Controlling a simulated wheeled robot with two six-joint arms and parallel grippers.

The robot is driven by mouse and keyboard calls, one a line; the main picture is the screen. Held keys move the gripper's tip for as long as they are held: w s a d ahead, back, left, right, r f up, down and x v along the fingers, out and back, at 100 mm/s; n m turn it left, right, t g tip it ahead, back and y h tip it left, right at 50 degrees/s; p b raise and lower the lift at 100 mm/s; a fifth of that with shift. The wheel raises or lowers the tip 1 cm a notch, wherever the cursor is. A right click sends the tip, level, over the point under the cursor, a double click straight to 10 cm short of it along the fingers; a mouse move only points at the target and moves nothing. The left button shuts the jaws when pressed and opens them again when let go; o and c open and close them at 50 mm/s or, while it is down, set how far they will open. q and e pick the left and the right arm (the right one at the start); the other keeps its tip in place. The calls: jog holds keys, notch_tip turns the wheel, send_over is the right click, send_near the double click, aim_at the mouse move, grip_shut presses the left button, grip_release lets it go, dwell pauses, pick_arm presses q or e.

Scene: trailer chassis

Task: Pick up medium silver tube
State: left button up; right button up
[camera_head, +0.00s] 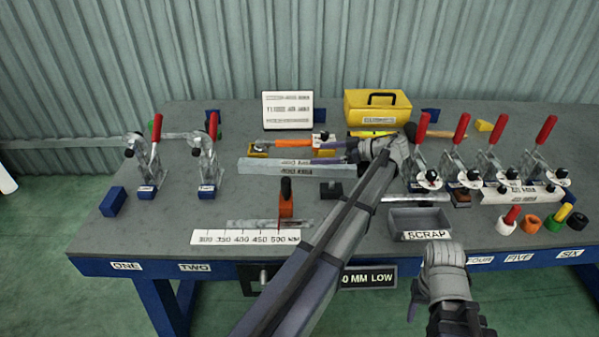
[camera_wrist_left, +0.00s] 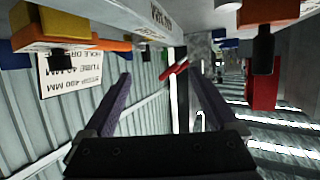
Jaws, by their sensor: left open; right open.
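Two long silver tubes with labels lie at the table's middle, a rear one (camera_head: 262,162) and a longer front one (camera_head: 258,169). A shorter silver piece (camera_head: 262,224) lies behind the ruler. I cannot tell for sure which is the medium one. My left gripper (camera_head: 338,151) points left at the tubes' right end, its fingers apart. In the left wrist view its open fingers (camera_wrist_left: 160,78) have nothing between them, and a labelled silver tube (camera_wrist_left: 118,12) runs across the top. My right gripper (camera_head: 414,298) is open in front of the table edge, its fingers partly hidden.
A scrap tray (camera_head: 395,218) stands at the front.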

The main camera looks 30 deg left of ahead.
pick_arm(q)
jog(key=b, duration=0.4)
send_near(298, 163)
jog(key=shift+s+f, duration=0.25)
jog(key=shift+s, duration=0.1)
jog(key=shift+a, duration=0.1)
jog(key=shift+x, duration=1.15)
jog(key=shift+w+b+x, duration=0.1)
jog(key=shift+b+x, duration=0.4)
jog(key=shift+x, duration=0.85)
jog(key=shift+w+b+x, duration=0.15)
jog(key=shift+b+x, duration=0.35)
jog(key=shift+x, duration=0.8)
jog(key=shift+r, duration=0.15)
jog(key=shift+c, duration=0.2)
grip_shut()
